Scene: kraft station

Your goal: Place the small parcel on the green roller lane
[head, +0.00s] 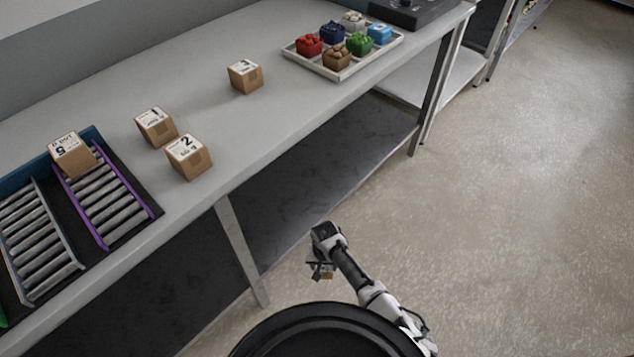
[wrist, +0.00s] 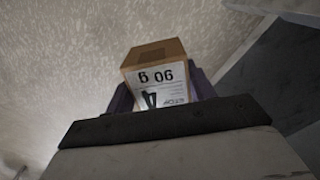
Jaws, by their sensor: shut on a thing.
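My gripper (head: 321,268) is low over the floor, in front of the bench and apart from it. In the wrist view its two purple-grey fingers (wrist: 162,90) are shut on a small brown cardboard parcel (wrist: 158,55). The parcel's white label shows upside down, with what looks like "90 g" and a partly hidden digit. In the head view only a little of the held parcel shows. A green edge (head: 3,319), apparently of the green roller lane, shows at the far left border; the rest of that lane is out of view.
The bench (head: 215,95) carries a purple-edged roller lane (head: 108,208) with a parcel (head: 72,155) at its far end, and a blue-grey-edged lane (head: 38,245). Three boxes, one numbered 2 (head: 189,157), stand right of the lanes. A tray (head: 345,72) holds several coloured items.

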